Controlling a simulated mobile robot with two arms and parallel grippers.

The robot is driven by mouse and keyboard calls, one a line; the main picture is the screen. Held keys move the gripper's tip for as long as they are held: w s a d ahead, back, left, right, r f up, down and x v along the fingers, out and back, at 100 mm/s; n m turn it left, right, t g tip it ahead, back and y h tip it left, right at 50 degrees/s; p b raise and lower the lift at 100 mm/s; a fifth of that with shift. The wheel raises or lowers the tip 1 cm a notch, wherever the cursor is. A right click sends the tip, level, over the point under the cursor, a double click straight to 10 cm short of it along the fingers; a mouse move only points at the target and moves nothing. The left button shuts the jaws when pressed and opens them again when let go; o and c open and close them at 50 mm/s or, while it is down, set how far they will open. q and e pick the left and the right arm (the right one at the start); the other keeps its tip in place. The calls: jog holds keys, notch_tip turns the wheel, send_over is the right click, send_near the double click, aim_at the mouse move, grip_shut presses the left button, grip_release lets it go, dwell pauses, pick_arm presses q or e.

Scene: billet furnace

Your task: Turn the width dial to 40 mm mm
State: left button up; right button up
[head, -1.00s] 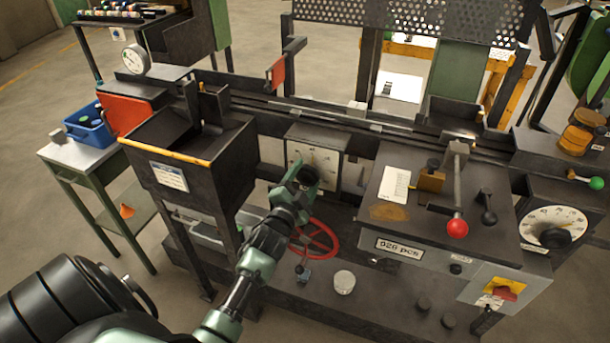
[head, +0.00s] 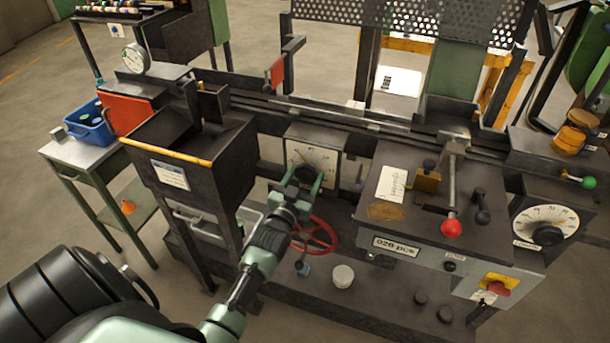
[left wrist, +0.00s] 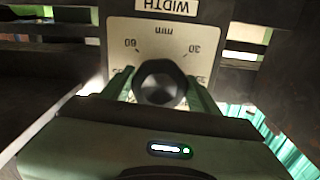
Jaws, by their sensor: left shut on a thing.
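In the left wrist view the dial plate (left wrist: 163,38) appears upside down, with WIDTH, mm, 60 and 30 legible. Its black knob (left wrist: 162,82) sits between the two green fingers of my left gripper (left wrist: 163,90), which is shut on it. In the head view my left gripper (head: 306,180) reaches the dial from below and covers its lower part. I cannot read which value the knob points to. My right gripper is not in view.
A red handwheel (head: 318,236) is just below and right of my left gripper. A dark hopper (head: 190,150) stands to the left. A red-knobbed lever (head: 451,227) and another white dial (head: 546,222) are to the right.

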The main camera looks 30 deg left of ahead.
pick_arm(q)
jog(key=shift+n, duration=0.5)
jog(key=o, duration=1.4)
jog(key=shift+c, duration=0.2)
jog(key=b+v, duration=0.1)
jog(key=v, duration=0.6)
jog(key=shift+s, duration=0.4)
jog(key=shift+d, duration=0.1)
